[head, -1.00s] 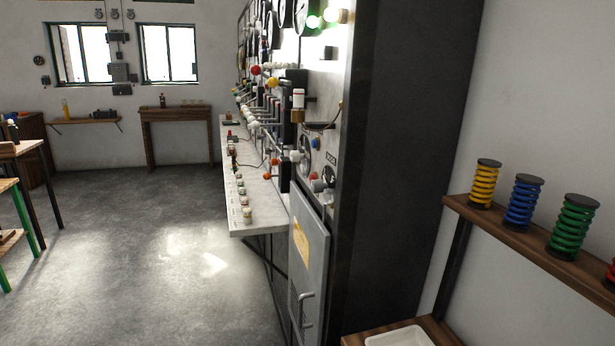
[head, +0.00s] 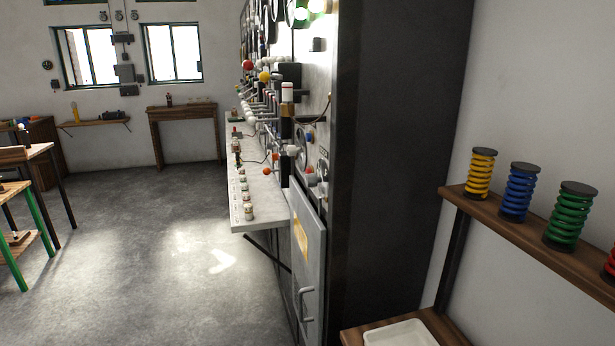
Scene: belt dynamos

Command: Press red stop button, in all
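The control panel (head: 314,75) stands in the middle of the view, seen at a steep angle, with gauges, levers and knobs on its face. A red round knob (head: 247,64) sits high on it, beside a yellow one (head: 265,76). A small red part (head: 311,180) shows low on the near end of the panel. Another small red piece (head: 236,133) is on the far part of the sloping desk (head: 240,205). I cannot tell which of these, if any, is the red stop button. My gripper is not in view.
The dark cabinet side (head: 400,130) fills the centre right. A wall shelf (head: 520,228) with coloured coils and a low shelf with a white tray (head: 400,334) are at right. Tables (head: 25,155) stand at left. The grey floor (head: 140,240) between is clear.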

